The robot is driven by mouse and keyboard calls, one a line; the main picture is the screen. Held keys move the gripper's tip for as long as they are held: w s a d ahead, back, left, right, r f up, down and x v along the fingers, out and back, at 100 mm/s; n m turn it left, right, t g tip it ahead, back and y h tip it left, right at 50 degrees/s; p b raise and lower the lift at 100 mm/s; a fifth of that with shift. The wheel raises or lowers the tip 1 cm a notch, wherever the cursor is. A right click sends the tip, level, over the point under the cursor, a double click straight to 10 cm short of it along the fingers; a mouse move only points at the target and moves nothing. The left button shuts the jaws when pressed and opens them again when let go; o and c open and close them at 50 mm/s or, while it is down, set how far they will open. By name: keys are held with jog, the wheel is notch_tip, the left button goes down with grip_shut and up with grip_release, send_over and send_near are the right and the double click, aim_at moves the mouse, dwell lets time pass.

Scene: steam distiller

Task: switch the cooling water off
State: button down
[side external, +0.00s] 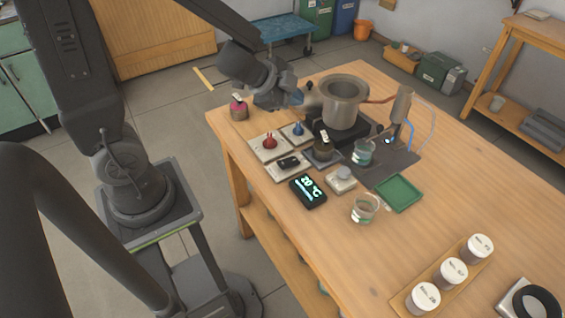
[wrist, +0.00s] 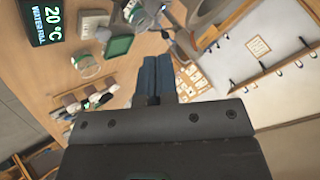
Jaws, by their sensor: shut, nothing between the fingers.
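A blue knob (side external: 298,129) stands on a pale plate on the wooden table, beside a red knob (side external: 270,142) on its own plate. A third plate carries a black switch (side external: 289,162). I cannot read any label saying which one works the cooling water. My gripper (side external: 292,101) is above the table's back left part, behind and above the blue knob, apart from it. In the wrist view the blue-grey fingers (wrist: 157,76) are together with nothing between them. The knobs are not clearly visible in that view.
A metal pot (side external: 344,98) stands close right of my gripper, with a copper pipe to a condenser (side external: 402,105). A display (side external: 308,190) reads 20 °C. Glass beakers (side external: 364,208) and a green tray (side external: 398,193) stand nearby. A pink-topped jar (side external: 238,109) is at left.

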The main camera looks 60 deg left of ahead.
aim_at(284, 164)
notch_tip(284, 164, down, 6)
jog(key=s+d+m+g+h, duration=0.1)
jog(key=m+g+h, duration=0.1)
jog(key=m+g, duration=0.1)
jog(key=shift+s+d+r+h, duration=0.15)
jog(key=shift+s+d+h, duration=0.05)
jog(key=shift+s+h, duration=0.1)
jog(key=shift+s+f, duration=0.3)
jog(key=shift+f, duration=1.15)
jog(key=shift+s+f, duration=0.25)
jog(key=shift+f, duration=1.15)
jog(key=shift+s+f, duration=0.3)
jog(key=shift+f, duration=1.15)
jog(key=shift+f, duration=0.4)
jog(key=shift+s+f, duration=0.15)
jog(key=shift+f, duration=0.3)
